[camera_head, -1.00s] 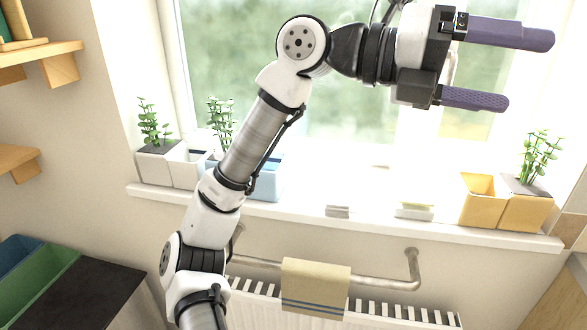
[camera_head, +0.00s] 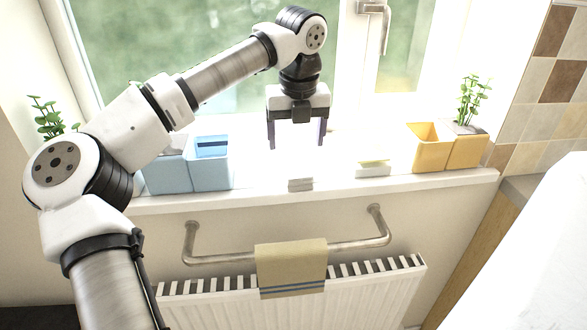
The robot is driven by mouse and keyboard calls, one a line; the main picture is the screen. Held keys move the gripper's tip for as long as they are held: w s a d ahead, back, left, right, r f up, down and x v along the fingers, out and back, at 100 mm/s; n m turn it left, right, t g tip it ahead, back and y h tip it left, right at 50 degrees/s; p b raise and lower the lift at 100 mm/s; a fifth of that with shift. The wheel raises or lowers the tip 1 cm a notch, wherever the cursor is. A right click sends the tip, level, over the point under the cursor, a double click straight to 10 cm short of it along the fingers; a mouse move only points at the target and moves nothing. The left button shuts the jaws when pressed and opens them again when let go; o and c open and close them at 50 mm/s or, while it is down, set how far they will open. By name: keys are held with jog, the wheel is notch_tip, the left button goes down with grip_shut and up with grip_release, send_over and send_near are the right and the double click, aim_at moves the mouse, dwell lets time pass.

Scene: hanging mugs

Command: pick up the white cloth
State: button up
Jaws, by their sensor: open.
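The only cloth I can clearly make out is a beige one with blue stripes near its lower edge (camera_head: 291,268). It hangs folded over the metal rail (camera_head: 215,260) below the windowsill, in front of the radiator. My gripper (camera_head: 296,145) points down above the windowsill with its two dark fingers spread apart. Nothing shows between the fingers. It is above and apart from the hanging cloth. Below its fingers a small pale flat stack (camera_head: 300,184) lies at the sill's front edge; I cannot tell what it is.
A second pale flat item (camera_head: 373,169) lies on the sill. Blue boxes (camera_head: 211,168) stand left, yellow boxes (camera_head: 428,150) with a plant right. The radiator (camera_head: 390,285) is under the rail. A large white surface (camera_head: 535,260) fills the lower right. The middle of the sill is mostly clear.

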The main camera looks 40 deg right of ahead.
aim_at(297, 164)
jog(key=f, duration=0.2)
jog(key=f+p, duration=0.1)
jog(key=f, duration=0.2)
jog(key=w+d+f+p, duration=0.1)
jog(key=f, duration=0.2)
jog(key=c, duration=1.1)
jog(key=shift+o, duration=0.2)
notch_tip(297, 164, up, 20)
jog(key=b, duration=0.1)
jog(key=o, duration=0.4)
jog(key=c, duration=0.3)
